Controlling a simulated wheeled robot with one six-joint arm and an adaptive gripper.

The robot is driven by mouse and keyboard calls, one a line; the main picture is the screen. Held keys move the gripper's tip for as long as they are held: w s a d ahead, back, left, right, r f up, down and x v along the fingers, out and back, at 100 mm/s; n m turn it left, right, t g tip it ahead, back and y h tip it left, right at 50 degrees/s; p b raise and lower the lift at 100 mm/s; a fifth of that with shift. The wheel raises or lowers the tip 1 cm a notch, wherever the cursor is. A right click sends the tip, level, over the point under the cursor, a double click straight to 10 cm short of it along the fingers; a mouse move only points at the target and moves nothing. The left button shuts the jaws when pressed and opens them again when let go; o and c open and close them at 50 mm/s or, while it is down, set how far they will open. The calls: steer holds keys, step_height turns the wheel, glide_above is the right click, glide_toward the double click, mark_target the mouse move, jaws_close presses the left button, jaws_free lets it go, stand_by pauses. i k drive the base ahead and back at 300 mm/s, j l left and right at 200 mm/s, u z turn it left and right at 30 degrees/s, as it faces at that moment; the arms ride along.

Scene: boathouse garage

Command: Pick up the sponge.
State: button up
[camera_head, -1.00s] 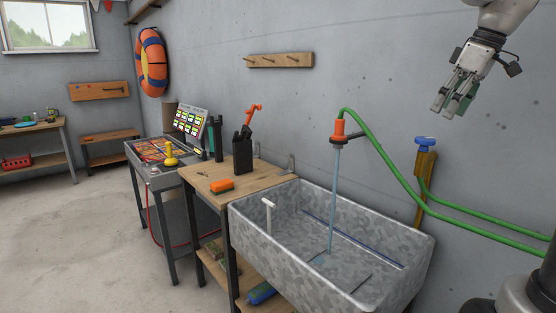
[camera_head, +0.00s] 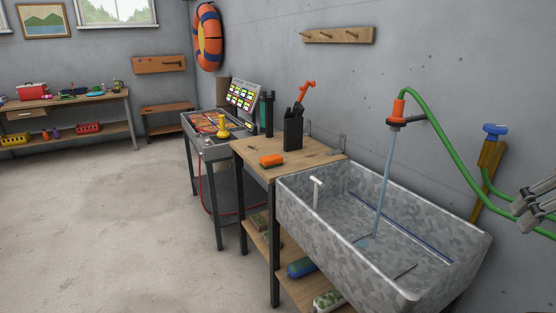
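A small orange block with a dark underside (camera_head: 272,160), which looks like the sponge, lies on the wooden top of a small stand left of the sink. It is near the stand's front edge, with nothing on it. My gripper (camera_head: 517,217) is at the right edge of the picture, partly cut off.
A grey metal sink (camera_head: 310,222) with water running from an orange nozzle (camera_head: 398,110) stands right of the wooden stand (camera_head: 300,150). A black holder (camera_head: 293,134) stands behind the orange block. A panel table (camera_head: 195,127) is farther left. The floor at left is clear.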

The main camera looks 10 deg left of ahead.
mark_target(276, 160)
steer(key=j, duration=0.4)
steer(key=k+j, duration=0.15)
steer(key=j, duration=0.2)
steer(key=i+j, duration=0.1)
steer(key=j, duration=0.25)
steer(key=i+j, duration=0.1)
steer(key=j, duration=0.25)
steer(key=i+j, duration=0.1)
steer(key=j, duration=0.25)
steer(key=i+j, duration=0.1)
steer(key=j, duration=0.25)
steer(key=i+j, duration=0.3)
steer(key=i, duration=0.2)
steer(key=i+j, duration=0.3)
steer(key=i, duration=0.15)
steer(key=i+j, duration=0.3)
steer(key=i, duration=0.2)
